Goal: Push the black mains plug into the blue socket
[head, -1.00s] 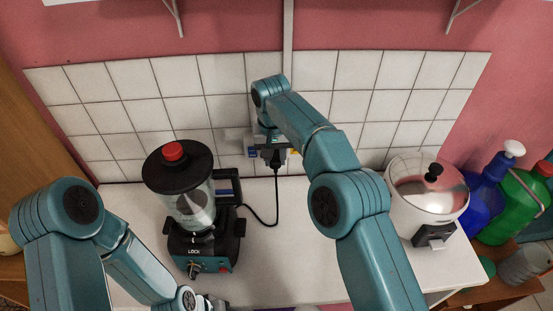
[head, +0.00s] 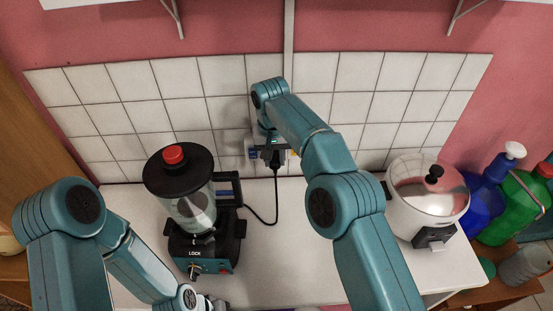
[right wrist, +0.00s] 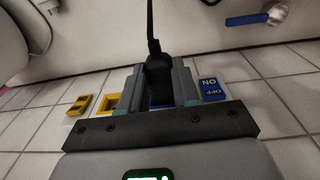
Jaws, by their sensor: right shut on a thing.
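The black mains plug (right wrist: 158,76) is between the two fingers of my right gripper (right wrist: 159,88), which is shut on it. In the head view the plug (head: 272,157) is at the tiled wall, its cord hanging down. The blue socket (right wrist: 164,104) is mostly hidden behind plug and fingers; a strip of blue shows below the plug. Its blue ON/OFF switch (right wrist: 211,90) is just right of the fingers. The plug's front is hidden, so I cannot tell whether it is in the socket. My left gripper (head: 206,302) is partly visible at the bottom edge, its jaws unclear.
A yellow socket (right wrist: 106,102) and yellow switch (right wrist: 80,104) are left of the fingers. The cord (head: 274,203) runs to a blender (head: 189,206) on the white counter (head: 285,255). A white cooker (head: 428,192) stands at right. The counter's middle is clear.

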